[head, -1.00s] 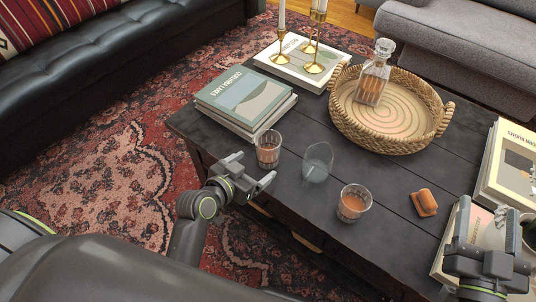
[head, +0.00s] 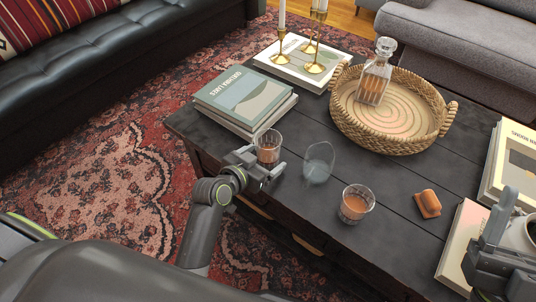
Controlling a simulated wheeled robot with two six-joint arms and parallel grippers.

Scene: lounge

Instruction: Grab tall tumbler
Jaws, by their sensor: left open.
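A tall glass tumbler (head: 268,147) with amber liquid stands upright at the near-left edge of the dark coffee table (head: 410,190). My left gripper (head: 262,163) is open right at the tumbler, low by its base. One finger is at its left and the other at its front right; I cannot tell if either touches it. A shorter tumbler (head: 356,204) with amber liquid stands further right. My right gripper (head: 494,238) is at the right edge, over books, and its jaw opening is unclear.
Stacked books (head: 243,100) stand behind the tumbler. A woven tray (head: 436,132) holds a decanter (head: 374,72). Brass candlesticks (head: 315,60) stand on a book at the back. A small orange-brown object (head: 427,203) and more books (head: 511,170) are at right.

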